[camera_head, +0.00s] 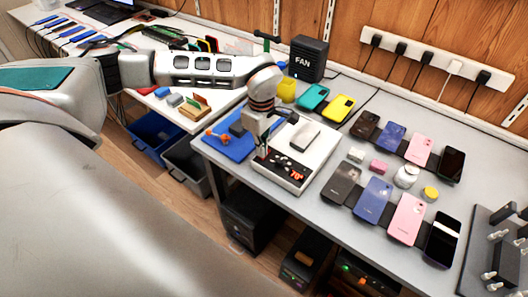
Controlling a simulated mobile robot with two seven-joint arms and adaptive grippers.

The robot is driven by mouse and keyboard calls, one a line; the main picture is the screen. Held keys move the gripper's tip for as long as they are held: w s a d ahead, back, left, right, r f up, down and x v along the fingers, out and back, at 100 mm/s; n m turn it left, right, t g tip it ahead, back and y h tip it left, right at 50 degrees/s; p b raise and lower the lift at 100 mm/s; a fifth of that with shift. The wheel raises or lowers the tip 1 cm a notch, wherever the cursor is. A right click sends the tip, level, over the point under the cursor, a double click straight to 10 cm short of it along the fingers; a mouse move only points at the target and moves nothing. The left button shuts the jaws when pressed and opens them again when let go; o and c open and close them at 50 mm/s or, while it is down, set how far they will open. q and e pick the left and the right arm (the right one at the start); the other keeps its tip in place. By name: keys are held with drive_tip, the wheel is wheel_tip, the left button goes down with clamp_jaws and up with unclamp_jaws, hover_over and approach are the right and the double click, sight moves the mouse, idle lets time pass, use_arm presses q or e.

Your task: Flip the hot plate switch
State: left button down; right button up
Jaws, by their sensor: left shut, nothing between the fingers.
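The hot plate (314,157) is a white box on the grey table, with a phone-like slab (305,136) lying on its top. Its dark front panel shows a lit red display (297,175) that seems to read 70°. My left gripper (264,153) is shut and empty, pointing down at the left front corner of the hot plate. Its fingertips are close to the panel; I cannot tell whether they touch. The switch is not clearly visible and may be behind the fingers. My right gripper is not in view.
A blue mat (230,145) with small tools lies left of the hot plate. A black fan box (308,58) stands behind. Rows of phones, such as a blue one (374,199), lie to the right. A metal fixture (497,250) stands at the far right. Bins stand below.

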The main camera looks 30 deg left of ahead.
use_arm(q)
drive_tip(key=shift+r+p, duration=2.15)
drive_tip(key=shift+r, duration=0.4)
drive_tip(key=shift+r+p, duration=0.3)
drive_tip(key=shift+r, duration=0.05)
drive_tip(key=shift+r+p, duration=0.4)
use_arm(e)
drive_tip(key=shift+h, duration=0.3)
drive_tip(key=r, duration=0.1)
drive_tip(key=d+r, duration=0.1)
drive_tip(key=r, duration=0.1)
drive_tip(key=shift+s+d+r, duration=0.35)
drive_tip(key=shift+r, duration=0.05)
